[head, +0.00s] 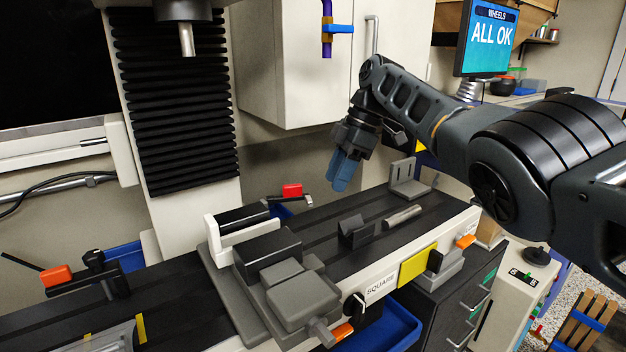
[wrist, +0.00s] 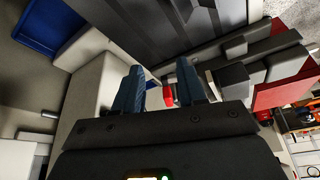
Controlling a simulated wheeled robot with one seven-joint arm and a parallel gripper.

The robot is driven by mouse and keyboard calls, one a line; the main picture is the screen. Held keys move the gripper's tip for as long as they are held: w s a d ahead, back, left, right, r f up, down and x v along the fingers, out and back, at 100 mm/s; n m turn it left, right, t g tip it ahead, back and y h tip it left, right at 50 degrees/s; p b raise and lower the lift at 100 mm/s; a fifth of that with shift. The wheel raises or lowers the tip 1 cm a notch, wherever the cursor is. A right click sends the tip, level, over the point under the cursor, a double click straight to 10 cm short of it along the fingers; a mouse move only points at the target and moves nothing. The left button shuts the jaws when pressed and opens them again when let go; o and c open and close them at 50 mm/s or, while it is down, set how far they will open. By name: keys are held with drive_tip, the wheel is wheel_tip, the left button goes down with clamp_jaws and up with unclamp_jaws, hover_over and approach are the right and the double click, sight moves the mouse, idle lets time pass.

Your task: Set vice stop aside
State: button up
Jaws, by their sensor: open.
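The vice (head: 285,272) is a grey block assembly on the dark machine table (head: 310,232). I cannot tell for sure which piece is the vice stop. A small dark notched block (head: 355,232) sits on the table right of the vice, and a grey L-shaped bracket (head: 408,182) stands near the table's right end. My gripper (head: 343,172) has blue fingers pointing down above the back part of the table, left of the bracket and apart from it. In the wrist view its fingers (wrist: 160,75) are spread with nothing held; a small red piece shows beyond the gap.
A metal cylinder (head: 402,216) lies between notched block and bracket. The machine head (head: 184,20) hangs above and left. A red-tipped clamp (head: 291,191) is behind the table. A blue tray (head: 395,322) sits below the front edge.

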drive_tip(key=shift+w+d, duration=0.15)
drive_tip(key=shift+d, duration=0.7)
drive_tip(key=shift+w+d, duration=0.1)
drive_tip(key=shift+d, duration=0.7)
drive_tip(key=shift+a, duration=0.15)
drive_tip(key=c, duration=0.3)
drive_tip(key=shift+a+r+t+p, duration=0.2)
drive_tip(key=shift+a+t+p, duration=0.1)
drive_tip(key=shift+a+p, duration=0.5)
drive_tip(key=c, duration=0.3)
drive_tip(key=s+a+p, duration=0.1)
drive_tip(key=s+a+r+t+p, duration=0.1)
drive_tip(key=s+p, duration=0.1)
drive_tip(key=s+a+r+t+p, duration=0.1)
drive_tip(key=p, duration=0.1)
drive_tip(key=shift+s+a+r, duration=0.15)
drive_tip(key=shift+s+r, duration=0.1)
drive_tip(key=shift+s, duration=0.15)
clamp_jaws()
drive_tip(key=s+r+m+t+y+p, duration=0.1)
drive_tip(key=s+r+t+p, duration=0.2)
drive_tip(key=s+r, duration=0.35)
drive_tip(key=p, duration=0.3)
approach(289, 201)
drive_tip(key=shift+x, duration=2.15)
